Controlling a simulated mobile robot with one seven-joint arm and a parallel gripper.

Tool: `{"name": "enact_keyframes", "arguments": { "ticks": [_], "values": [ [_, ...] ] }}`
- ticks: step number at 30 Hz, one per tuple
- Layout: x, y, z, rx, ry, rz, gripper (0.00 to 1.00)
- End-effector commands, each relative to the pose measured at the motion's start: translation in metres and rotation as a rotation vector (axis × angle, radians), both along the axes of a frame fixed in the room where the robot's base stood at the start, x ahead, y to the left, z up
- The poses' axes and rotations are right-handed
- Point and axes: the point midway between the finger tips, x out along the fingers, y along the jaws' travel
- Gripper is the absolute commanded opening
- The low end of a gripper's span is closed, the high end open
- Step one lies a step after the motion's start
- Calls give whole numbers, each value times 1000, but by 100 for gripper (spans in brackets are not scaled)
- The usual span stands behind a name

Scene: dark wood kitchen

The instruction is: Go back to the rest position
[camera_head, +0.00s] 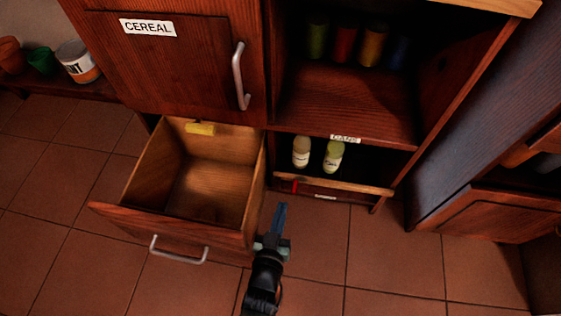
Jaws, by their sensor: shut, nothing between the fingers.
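My gripper (280,218) is in the lower middle of the head view, at the end of my black arm. Its blue fingers are together with nothing between them. It is just right of the open drawer (175,222), over the tiled floor, and points toward the cabinet. Whether it touches the drawer's side I cannot tell. The drawer is pulled out and its wooden bottom looks bare. A small yellow block (200,128) is at the drawer's back edge.
The cereal cupboard door (170,60) is shut above the drawer. Open shelves on the right hold several cans and two bottles, one pale (301,152) and one greenish (333,157). Another cabinet (490,212) stands at the right. Tiled floor (340,285) is free in front.

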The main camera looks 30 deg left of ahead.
Motion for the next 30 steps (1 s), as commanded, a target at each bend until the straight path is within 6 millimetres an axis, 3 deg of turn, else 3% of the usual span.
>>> {"name": "enact_keyframes", "arguments": {
  "ticks": [19,22,26,30],
  "values": [
    [-4,-1,1,0,-1,0,0],
    [5,-3,9,1,-9,-5,0],
    [46,-11,45,6,-29,-25,0],
    [110,-30,124,16,-55,-66,0]
  ]
}}
